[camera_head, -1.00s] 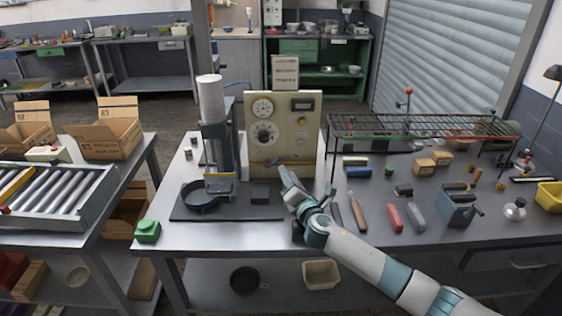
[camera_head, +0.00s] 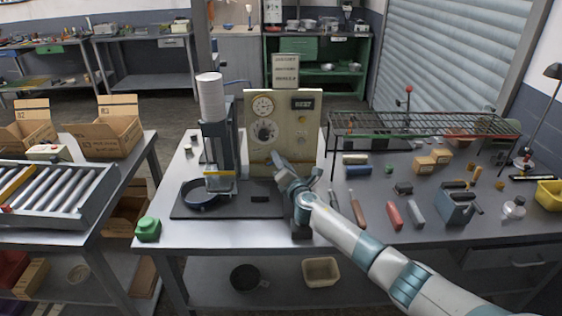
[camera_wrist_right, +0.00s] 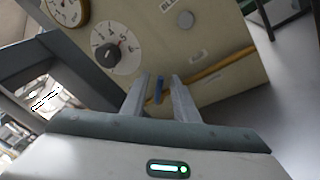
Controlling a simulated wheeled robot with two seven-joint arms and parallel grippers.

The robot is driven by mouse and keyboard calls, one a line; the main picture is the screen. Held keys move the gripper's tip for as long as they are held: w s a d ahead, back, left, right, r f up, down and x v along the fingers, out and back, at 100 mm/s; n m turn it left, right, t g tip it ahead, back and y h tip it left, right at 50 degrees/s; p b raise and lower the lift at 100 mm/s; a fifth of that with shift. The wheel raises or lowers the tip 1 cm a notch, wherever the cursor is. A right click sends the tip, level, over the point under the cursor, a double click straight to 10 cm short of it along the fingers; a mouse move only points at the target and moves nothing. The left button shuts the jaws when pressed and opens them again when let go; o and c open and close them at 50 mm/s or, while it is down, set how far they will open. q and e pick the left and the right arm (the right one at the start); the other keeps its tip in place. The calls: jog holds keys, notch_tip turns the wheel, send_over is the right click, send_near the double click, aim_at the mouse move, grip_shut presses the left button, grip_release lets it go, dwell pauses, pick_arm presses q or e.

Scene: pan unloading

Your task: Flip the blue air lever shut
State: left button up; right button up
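The beige control panel (camera_head: 306,117) stands upright at the back of the bench, with dials on its face; it fills much of the right wrist view (camera_wrist_right: 205,35). The small blue lever (camera_wrist_right: 159,88) shows on the panel's lower part, between my right gripper's (camera_wrist_right: 161,84) two fingertips. The fingers are apart, with gaps on both sides of the lever. In the head view my right gripper (camera_head: 281,162) is in front of the panel's lower edge and hides the lever. My left gripper is not in view.
A yellow-brown tube (camera_wrist_right: 222,66) runs across the panel beside the lever. The press (camera_head: 218,150) with a white cylinder on top stands left of the panel. A wire rack (camera_head: 425,123) and several loose tools lie to the right.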

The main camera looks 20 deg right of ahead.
jog(key=shift+c, duration=0.3)
grip_shut()
